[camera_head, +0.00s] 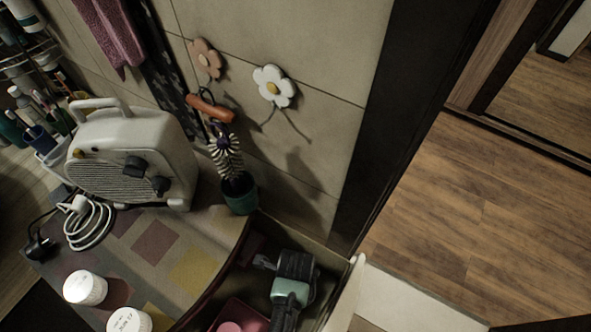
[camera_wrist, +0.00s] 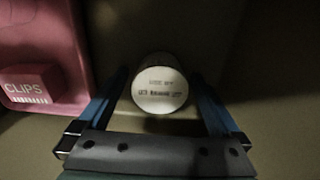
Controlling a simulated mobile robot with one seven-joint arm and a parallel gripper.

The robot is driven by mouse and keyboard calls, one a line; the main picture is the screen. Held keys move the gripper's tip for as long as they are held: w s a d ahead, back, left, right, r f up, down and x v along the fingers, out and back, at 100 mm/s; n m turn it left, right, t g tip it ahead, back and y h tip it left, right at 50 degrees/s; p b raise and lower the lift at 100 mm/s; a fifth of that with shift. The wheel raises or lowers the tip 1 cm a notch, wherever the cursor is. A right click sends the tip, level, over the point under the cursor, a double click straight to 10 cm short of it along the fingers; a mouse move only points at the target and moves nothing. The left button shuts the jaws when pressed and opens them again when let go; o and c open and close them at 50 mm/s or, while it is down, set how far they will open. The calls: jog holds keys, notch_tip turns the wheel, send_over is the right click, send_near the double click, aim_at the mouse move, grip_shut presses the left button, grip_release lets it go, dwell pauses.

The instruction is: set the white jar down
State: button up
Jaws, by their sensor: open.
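A white jar (camera_wrist: 160,90) with printed lettering on its round white end shows in the wrist view. It is between the blue fingers of my open gripper (camera_wrist: 160,76), with narrow gaps at its sides. It is on or just above the dark floor of a drawer-like compartment; I cannot tell whether it touches. In the head view my wrist reaches down into that compartment and the jar there is hidden. Two similar white jars, one (camera_head: 85,288) and another (camera_head: 129,321), stand on the checked mat (camera_head: 128,222) at the lower left.
A pink tray (camera_wrist: 72,98) with a pink box marked CLIPS (camera_wrist: 27,85) lies left of the jar. The compartment's pale wall (camera_head: 345,298) stands to the right. The compartment floor right of the jar looks clear.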

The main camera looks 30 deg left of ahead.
notch_tip(320, 180, up, 12)
jog(key=p, duration=0.1)
jog(key=shift+r, duration=0.15)
dwell(0.6)
